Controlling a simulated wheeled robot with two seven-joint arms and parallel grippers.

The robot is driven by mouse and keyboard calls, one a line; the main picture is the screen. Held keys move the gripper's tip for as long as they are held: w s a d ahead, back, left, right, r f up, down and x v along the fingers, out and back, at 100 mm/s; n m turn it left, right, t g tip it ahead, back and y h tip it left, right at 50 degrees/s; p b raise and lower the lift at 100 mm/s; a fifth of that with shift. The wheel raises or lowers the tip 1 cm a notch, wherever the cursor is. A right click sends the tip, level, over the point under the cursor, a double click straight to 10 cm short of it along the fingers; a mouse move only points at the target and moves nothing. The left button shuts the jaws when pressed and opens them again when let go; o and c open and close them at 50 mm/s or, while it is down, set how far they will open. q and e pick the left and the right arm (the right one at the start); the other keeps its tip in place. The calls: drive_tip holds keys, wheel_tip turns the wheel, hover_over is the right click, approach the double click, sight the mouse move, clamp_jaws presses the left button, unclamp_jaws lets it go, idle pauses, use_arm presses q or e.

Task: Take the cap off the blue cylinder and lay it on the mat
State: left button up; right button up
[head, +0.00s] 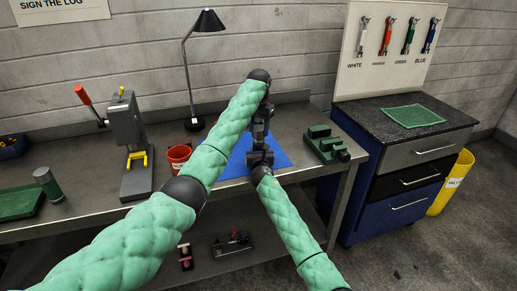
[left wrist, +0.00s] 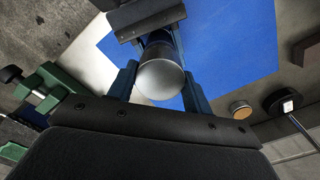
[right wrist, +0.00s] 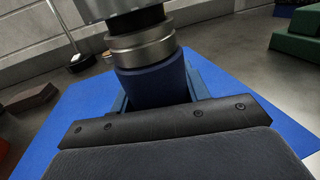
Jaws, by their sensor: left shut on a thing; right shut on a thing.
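The blue cylinder (right wrist: 155,85) stands roughly upright in the right wrist view, with my right gripper (right wrist: 155,95) shut around its blue body. Its silver cap (right wrist: 142,45) is at the top, in line with the body; I cannot tell whether the two are still joined. My left gripper (head: 262,115) comes from above and is shut on the cap, whose round silver end (left wrist: 160,76) shows in the left wrist view. My right gripper (head: 260,155) is just below it in the head view. The grippers hide the cylinder there. A blue mat (head: 282,156) lies beneath.
A red cup (head: 179,157) and a grey press (head: 130,140) stand left of the blue mat, a green block fixture (head: 322,146) right of it. A lamp (head: 194,123) stands behind. Another mat, green (head: 411,115), lies on the side cabinet.

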sight(259, 128)
use_arm(q)
drive_tip(key=shift+r, duration=0.55)
drive_tip(key=shift+r, duration=2.35)
use_arm(e)
drive_tip(key=shift+f, duration=0.1)
drive_tip(key=o, duration=1.5)
drive_tip(key=shift+s, duration=0.1)
